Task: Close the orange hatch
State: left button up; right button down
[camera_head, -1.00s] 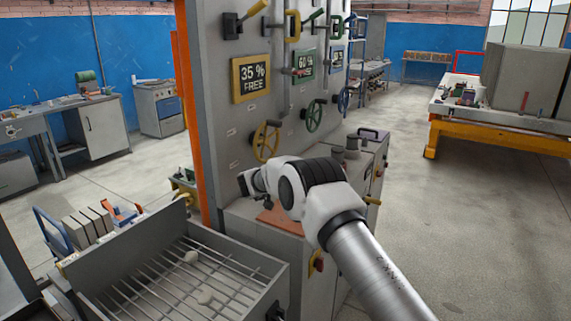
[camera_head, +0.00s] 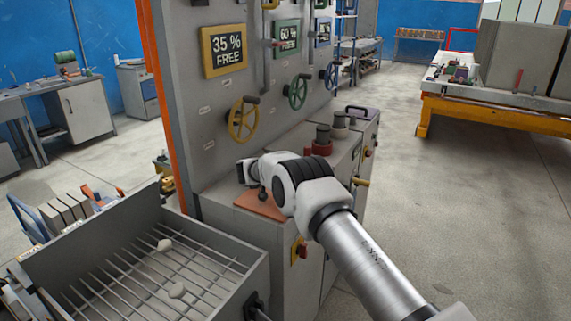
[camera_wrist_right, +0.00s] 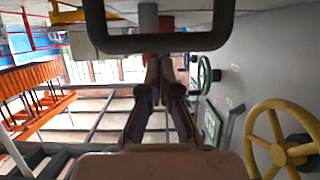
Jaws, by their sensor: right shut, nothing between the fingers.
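An orange plate (camera_head: 262,206), which seems to be the hatch, lies about flat on the grey cabinet top below the panel. My right arm's wrist hides part of it, so I cannot tell how far it is open. My right arm comes in from the lower right, its wrist above the plate; its fingers are hidden in the head view. In the right wrist view the right gripper (camera_wrist_right: 160,75) is shut and empty. A dark rounded frame (camera_wrist_right: 160,42) crosses above its fingertips; I cannot tell whether they touch. My left gripper is not in view.
A yellow handwheel (camera_head: 243,120) and a green handwheel (camera_head: 297,92) stick out of the panel. A red-based knob (camera_head: 322,145) stands on the cabinet beyond my wrist. A grey tray with a wire grid (camera_head: 130,275) is at the left front. Floor at right is clear.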

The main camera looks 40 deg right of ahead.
jog(key=shift+a, duration=0.1)
dwell(0.5)
jog(key=v, duration=1.1)
jog(key=shift+s+a, duration=0.25)
